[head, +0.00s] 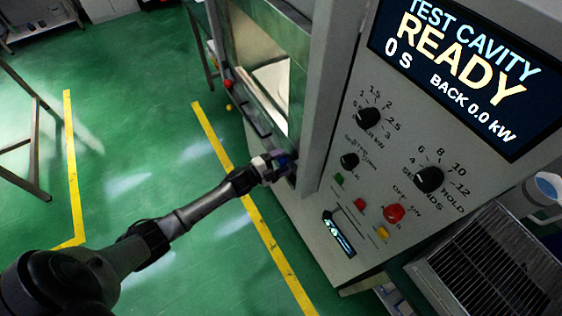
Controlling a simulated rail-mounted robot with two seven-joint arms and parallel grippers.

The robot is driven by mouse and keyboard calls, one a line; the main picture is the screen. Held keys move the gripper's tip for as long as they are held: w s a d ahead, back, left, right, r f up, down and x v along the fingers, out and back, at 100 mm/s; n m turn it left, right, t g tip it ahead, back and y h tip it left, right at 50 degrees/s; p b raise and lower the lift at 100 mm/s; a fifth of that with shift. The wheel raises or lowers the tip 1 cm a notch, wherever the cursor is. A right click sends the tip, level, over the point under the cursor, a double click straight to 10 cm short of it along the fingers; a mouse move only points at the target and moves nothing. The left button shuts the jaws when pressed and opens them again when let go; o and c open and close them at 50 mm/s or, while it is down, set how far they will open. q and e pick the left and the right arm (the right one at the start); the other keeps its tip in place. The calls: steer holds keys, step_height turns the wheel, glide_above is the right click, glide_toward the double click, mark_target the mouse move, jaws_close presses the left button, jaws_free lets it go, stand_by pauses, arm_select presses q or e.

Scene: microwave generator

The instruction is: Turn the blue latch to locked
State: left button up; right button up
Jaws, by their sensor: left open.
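The blue latch (284,161) shows only as a small blue patch at the lower front edge of the microwave generator, next to its control panel. My left gripper (281,166) is at the latch, its arm coming in from the lower left. The fingers overlap the latch in the head view, so most of the latch and its angle are hidden. The gripper is open; I cannot tell whether the fingers touch the latch. My right gripper is not in view.
The generator's display (465,70) reads "TEST CAVITY READY, 0 S, BACK 0.0 kW". Black knobs and a red button (394,213) sit below it. A lit cavity opening (270,90) is above the gripper. A dark grille (490,268) stands at lower right.

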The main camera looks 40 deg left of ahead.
arm_select(q)
steer(key=v, duration=1.3)
steer(key=shift+s+p, duration=0.4)
